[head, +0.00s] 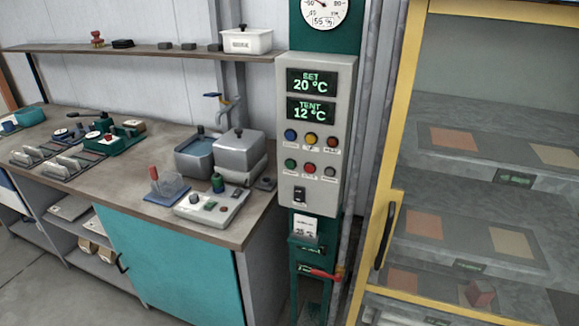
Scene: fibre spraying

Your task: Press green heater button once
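The heater control box (317,136) is a pale grey panel on a dark green post, right of the workbench. Its upper display (311,81) reads SET 20 °C and the lower display (311,110) reads TENT 12 °C. Below are two rows of round buttons. The green button (291,164) is at the left of the lower row, with a red button (309,167) and a grey button (330,172) beside it. The upper row has blue (290,135), yellow (311,139) and red-brown (332,143) buttons. Neither of my grippers is in view, and nothing covers the panel.
The workbench (75,178) on the left holds a grey tank (238,150) and a small control unit (211,205). A yellow-framed glass cabinet (397,130) stands close on the right. A red-handled valve (325,274) sits low on the post.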

